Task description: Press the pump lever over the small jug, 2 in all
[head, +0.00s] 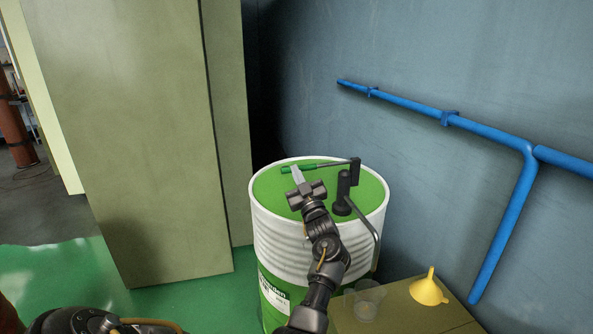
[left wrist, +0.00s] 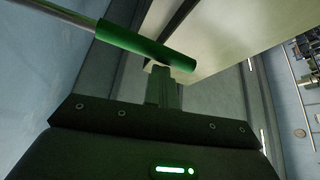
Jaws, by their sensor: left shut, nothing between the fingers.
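The pump (head: 343,195) stands on the green top of a white and green drum (head: 268,225) in the head view. Its lever (head: 330,164) reaches left from the pump post and ends in a green grip, which also shows large in the left wrist view (left wrist: 147,45). My left gripper (head: 297,174) is shut and empty, its fingertips at the green grip. In the left wrist view the fingertips (left wrist: 160,72) lie close by the grip's end; I cannot tell whether they touch. The clear small jug (head: 366,300) stands below the bent metal spout (head: 377,245). My right gripper is out of view.
A yellow funnel (head: 428,289) stands on an olive surface (head: 400,312) beside the jug. A tall olive cabinet (head: 150,140) rises left of the drum. A blue pipe (head: 430,112) runs along the wall behind. Green floor (head: 60,262) is open at the left.

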